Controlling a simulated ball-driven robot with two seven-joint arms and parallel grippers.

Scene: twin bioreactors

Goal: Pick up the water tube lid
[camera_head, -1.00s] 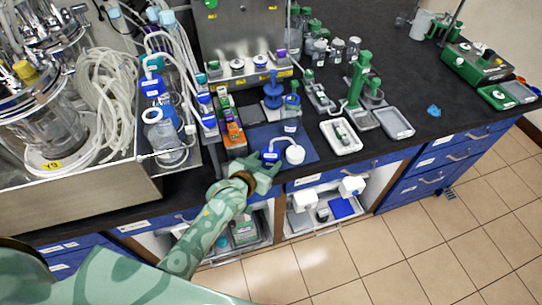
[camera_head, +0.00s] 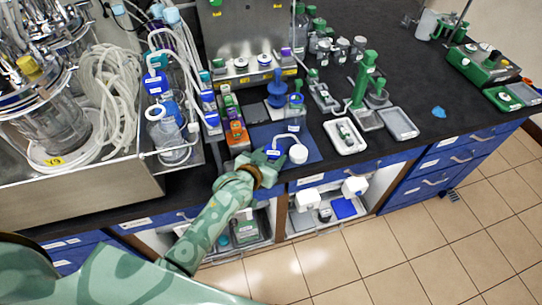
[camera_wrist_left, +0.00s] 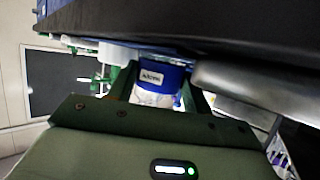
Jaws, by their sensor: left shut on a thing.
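My left gripper (camera_head: 268,163) is at the front edge of the black bench, over the blue mat (camera_head: 311,148). It is shut on a blue lid (camera_head: 273,153), mostly covered by the fingers in the head view. A pale tube curves from this lid to a round white cap (camera_head: 298,153) just right of it. In the left wrist view the blue lid (camera_wrist_left: 160,73) sits between the fingers of the left gripper (camera_wrist_left: 160,90). It has a white label too blurred to read, with a clear, whitish part beside it. My right gripper is not in view.
A clear bottle (camera_head: 294,116) stands behind the gripper, beside a blue stand (camera_head: 277,90). An orange-fronted rack (camera_head: 236,134) is close on the left. A white tray (camera_head: 345,136) lies to the right. The black bench farther right has free room.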

